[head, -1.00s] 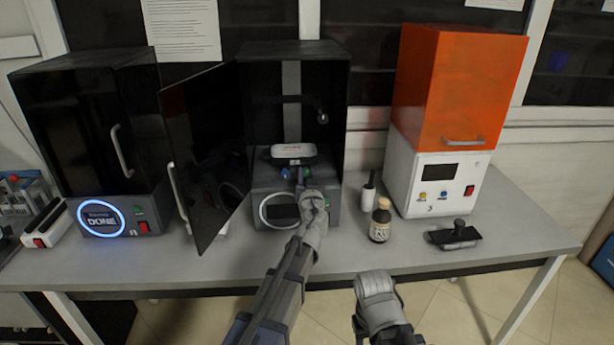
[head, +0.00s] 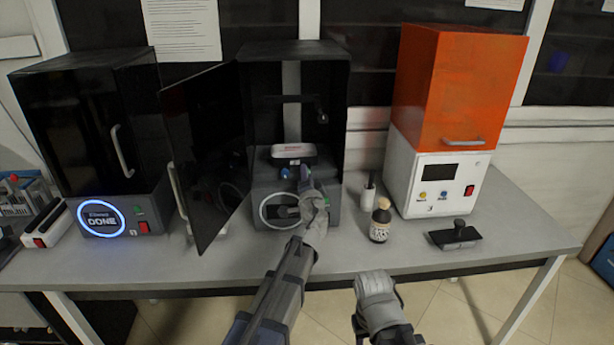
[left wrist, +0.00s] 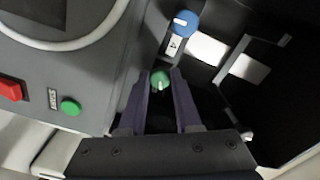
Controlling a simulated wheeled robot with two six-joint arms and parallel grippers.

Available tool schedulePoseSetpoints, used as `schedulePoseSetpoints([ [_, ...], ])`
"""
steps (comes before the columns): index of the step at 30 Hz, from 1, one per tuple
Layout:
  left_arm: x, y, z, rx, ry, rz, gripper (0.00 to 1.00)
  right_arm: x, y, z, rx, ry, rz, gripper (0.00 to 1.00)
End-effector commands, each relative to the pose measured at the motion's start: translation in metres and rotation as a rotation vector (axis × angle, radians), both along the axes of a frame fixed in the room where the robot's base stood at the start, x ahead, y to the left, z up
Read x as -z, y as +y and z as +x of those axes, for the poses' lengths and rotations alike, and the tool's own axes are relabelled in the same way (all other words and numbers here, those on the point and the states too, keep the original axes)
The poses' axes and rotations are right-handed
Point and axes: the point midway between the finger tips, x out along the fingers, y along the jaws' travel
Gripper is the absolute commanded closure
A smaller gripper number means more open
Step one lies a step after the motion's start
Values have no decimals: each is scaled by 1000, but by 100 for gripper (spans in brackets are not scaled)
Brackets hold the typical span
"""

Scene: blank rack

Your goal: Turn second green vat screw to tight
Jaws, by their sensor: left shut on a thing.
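The green vat screw (left wrist: 160,80) has a white pointer line and sits between the fingertips of my left gripper (left wrist: 160,84) in the left wrist view. The gripper is shut on it. In the head view my left gripper (head: 304,178) reaches into the open middle printer (head: 262,187), and its fingers hide most of the screw. A blue knob (left wrist: 185,21) with a label beside it lies just past the green screw. The vat (head: 293,153) sits above the screws inside the printer. My right gripper (head: 378,290) is low in front of the table, away from the printers; its fingertips are hidden.
The printer's dark door (head: 203,150) stands open at the left of my left arm. A brown bottle (head: 380,222), a white bottle (head: 369,194) and a black scraper-like tool (head: 455,235) stand right of it, before the orange-topped machine (head: 459,90). The front table edge is clear.

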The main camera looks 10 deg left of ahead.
Motion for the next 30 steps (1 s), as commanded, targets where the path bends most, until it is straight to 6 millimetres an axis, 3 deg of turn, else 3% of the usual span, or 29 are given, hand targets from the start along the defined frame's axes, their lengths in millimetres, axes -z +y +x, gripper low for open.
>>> schedulePoseSetpoints([
  [30, 0, 0, -1, 1, 267, 927, 100, 0, 0, 0, 0, 0, 0, 50],
])
